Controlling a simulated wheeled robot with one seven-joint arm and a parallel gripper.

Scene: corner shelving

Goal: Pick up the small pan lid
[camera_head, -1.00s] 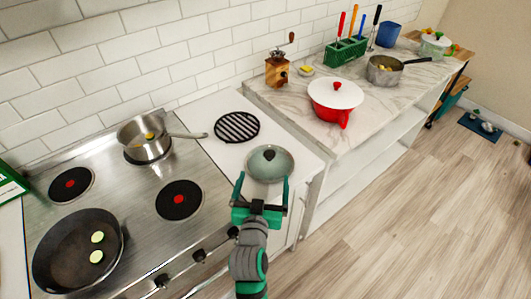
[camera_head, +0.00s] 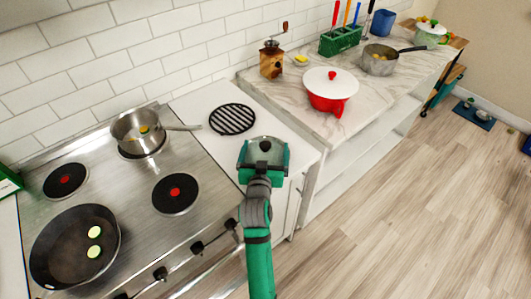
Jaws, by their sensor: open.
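The small pan lid (camera_head: 263,142) is round and grey-green with a dark knob. It lies on the white counter beside the stove, in the middle of the head view. My gripper (camera_head: 264,158) is over the lid, with one green finger on its left and one on its right. The fingers are apart and the knob shows between them. The gripper covers much of the lid, and I cannot tell whether the fingers touch it.
A black striped trivet (camera_head: 232,119) lies just behind the lid. A saucepan (camera_head: 142,132) stands on the stove at the left, and a frying pan (camera_head: 75,246) is nearer. A red pot with a white lid (camera_head: 330,88) stands on the marble counter to the right.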

